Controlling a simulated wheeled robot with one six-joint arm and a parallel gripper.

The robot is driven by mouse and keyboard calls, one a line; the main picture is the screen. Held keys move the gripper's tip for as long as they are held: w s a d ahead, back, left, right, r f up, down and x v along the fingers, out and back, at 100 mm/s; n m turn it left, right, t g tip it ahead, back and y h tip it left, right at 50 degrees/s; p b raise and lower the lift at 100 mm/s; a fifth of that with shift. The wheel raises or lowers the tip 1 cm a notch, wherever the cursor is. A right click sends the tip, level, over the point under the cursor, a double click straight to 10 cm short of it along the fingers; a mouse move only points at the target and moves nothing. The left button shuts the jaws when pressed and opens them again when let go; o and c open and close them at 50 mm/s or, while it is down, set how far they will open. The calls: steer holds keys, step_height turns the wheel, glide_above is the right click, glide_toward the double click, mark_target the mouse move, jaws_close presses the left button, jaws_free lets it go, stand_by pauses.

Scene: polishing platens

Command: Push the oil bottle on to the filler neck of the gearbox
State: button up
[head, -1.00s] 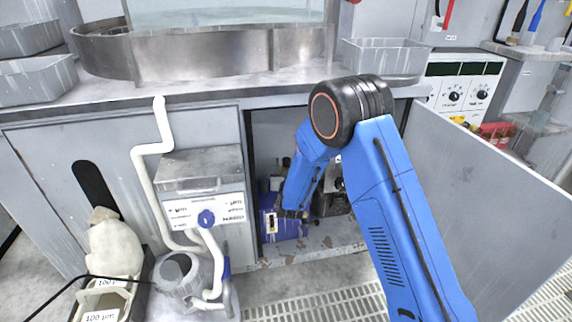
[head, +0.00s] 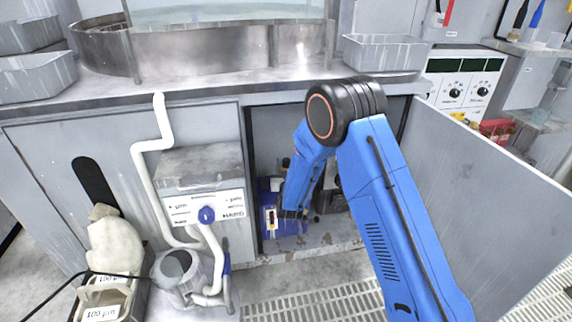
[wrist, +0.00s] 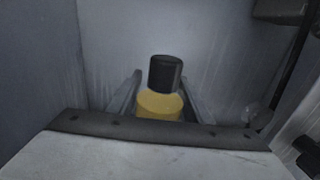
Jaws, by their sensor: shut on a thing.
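In the wrist view, my gripper (wrist: 160,77) is shut on a yellow oil bottle (wrist: 160,105) with a black cap-like top (wrist: 165,73). The bottle stands up between the two grey fingers, and its lower part is hidden behind my gripper's body. In the head view, my arm reaches down into the open cabinet, and the bottle cannot be made out. A blue unit (head: 288,228) with a pale label sits low in the cabinet by the arm's end. I cannot tell whether it is the gearbox. No filler neck can be made out, nor whether the bottle touches one.
The cabinet's open door (head: 480,185) stands to the right of my arm. The worktop (head: 290,82) overhangs the opening. Dark parts crowd the cabinet floor behind the arm. A grey pump (head: 180,275) with white pipes stands left of the opening.

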steer(key=shift+f, duration=0.5)
steer(key=o, duration=1.5)
steer(key=shift+o, duration=0.2)
steer(key=shift+f, duration=0.1)
steer(key=s+d, duration=0.2)
steer(key=s, duration=1.5)
steer(key=shift+d, duration=0.15)
steer(key=shift+s, duration=0.1)
